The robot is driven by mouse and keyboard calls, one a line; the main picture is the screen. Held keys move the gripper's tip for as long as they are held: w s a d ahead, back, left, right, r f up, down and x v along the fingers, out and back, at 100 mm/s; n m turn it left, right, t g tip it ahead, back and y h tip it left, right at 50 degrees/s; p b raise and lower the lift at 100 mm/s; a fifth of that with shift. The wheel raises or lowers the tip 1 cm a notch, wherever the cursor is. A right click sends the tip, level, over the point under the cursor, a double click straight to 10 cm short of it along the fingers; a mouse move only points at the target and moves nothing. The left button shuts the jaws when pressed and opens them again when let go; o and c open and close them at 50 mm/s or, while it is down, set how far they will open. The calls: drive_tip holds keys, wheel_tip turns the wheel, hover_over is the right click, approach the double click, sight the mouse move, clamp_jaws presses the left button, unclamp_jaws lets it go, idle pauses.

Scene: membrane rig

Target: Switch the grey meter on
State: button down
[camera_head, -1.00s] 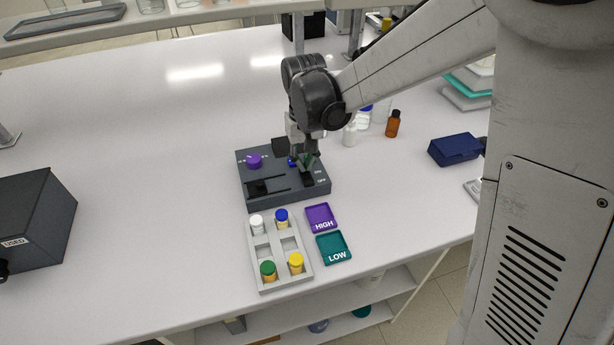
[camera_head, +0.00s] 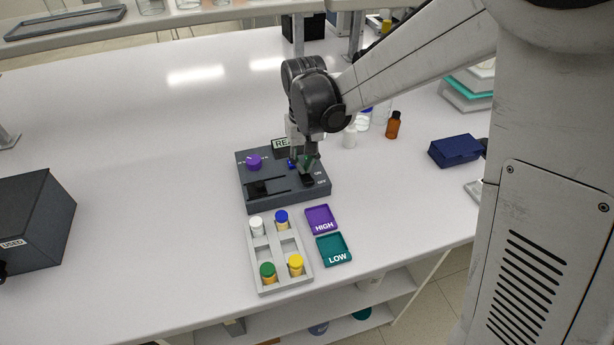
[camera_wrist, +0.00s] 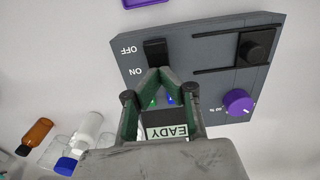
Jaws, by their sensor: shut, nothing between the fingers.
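The grey meter (camera_head: 285,196) sits on the white bench in the head view, with a purple knob (camera_head: 254,161), a black slider (camera_head: 257,188) and a black on/off switch (camera_head: 308,180). It also shows upside down in the wrist view (camera_wrist: 190,60), where the switch (camera_wrist: 156,52) lies just past my fingertips beside the OFF and ON labels. The display (camera_wrist: 167,132) is lit and partly hidden; "EADY" can be read. A green and a blue light show between my fingers. My gripper (camera_head: 306,168) is shut and empty, its tips at or very near the switch; contact is unclear.
A grey rack (camera_head: 263,285) with several capped vials stands in front of the meter. The purple HIGH tray (camera_head: 321,218) and teal LOW tray (camera_head: 333,248) lie beside it. Bottles, including a brown one (camera_head: 393,125), stand behind right. A dark USED box (camera_head: 35,220) is at left.

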drive_tip(key=shift+r+p, duration=1.6)
drive_tip(key=shift+r, duration=1.6)
drive_tip(key=shift+d+r, duration=0.1)
drive_tip(key=shift+r, duration=0.05)
drive_tip(key=s+d+r+m+t+b, duration=0.1)
drive_tip(key=s+d+r+t+b, duration=0.15)
drive_tip(key=s+d+r, duration=0.6)
drive_tip(key=s+d+f+m+t+b, duration=0.2)
drive_tip(key=s+d+f+t, duration=0.1)
drive_tip(key=s+d, duration=0.6)
drive_tip(key=s+t, duration=0.1)
drive_tip(key=s, duration=0.2)
drive_tip(key=shift+t, duration=0.35)
drive_tip(key=shift+r, duration=0.1)
